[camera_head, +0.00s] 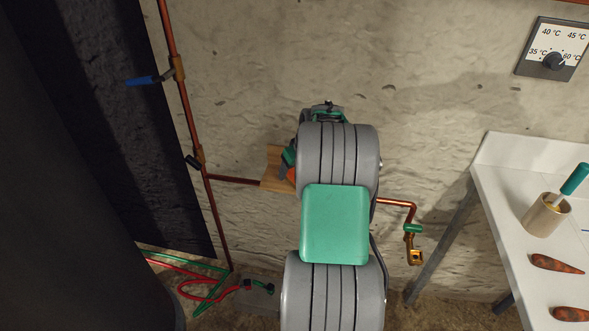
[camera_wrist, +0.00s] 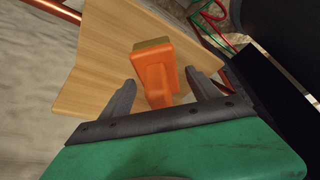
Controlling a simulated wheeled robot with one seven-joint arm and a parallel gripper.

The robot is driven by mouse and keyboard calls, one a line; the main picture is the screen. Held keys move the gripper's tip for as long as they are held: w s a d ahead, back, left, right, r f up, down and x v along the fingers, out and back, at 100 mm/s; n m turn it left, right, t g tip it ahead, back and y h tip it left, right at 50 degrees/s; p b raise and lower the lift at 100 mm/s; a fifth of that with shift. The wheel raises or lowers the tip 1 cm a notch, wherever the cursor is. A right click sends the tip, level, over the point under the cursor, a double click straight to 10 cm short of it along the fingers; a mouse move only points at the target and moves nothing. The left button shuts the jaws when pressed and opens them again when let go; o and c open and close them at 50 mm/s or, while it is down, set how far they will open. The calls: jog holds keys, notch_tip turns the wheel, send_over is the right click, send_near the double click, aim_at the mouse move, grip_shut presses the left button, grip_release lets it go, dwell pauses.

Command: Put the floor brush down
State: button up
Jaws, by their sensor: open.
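An orange brush (camera_wrist: 155,78) with a tan, block-like end is at a small wooden shelf (camera_wrist: 108,62) in the wrist view. I take it to be the floor brush. My gripper (camera_wrist: 160,88) is open, with one dark finger on each side of the orange part. I cannot tell whether either finger touches it. In the head view my gripper (camera_head: 288,158) is mostly hidden behind my arm, at the wooden shelf (camera_head: 272,180) on the wall. Only a small orange patch of the brush (camera_head: 292,174) shows there.
A copper pipe (camera_head: 186,110) with valves runs down the wall left of the shelf. Another pipe with a tap (camera_head: 414,255) is to the right. A white table (camera_head: 497,190) holds a beige cup (camera_head: 546,216) and carrot-like items. Red and green hoses (camera_head: 205,290) lie below left.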

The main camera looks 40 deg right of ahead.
jog(key=shift+r, duration=0.45)
jog(key=v, duration=1.1)
jog(key=shift+s+r, duration=0.2)
jog(key=shift+s, duration=0.05)
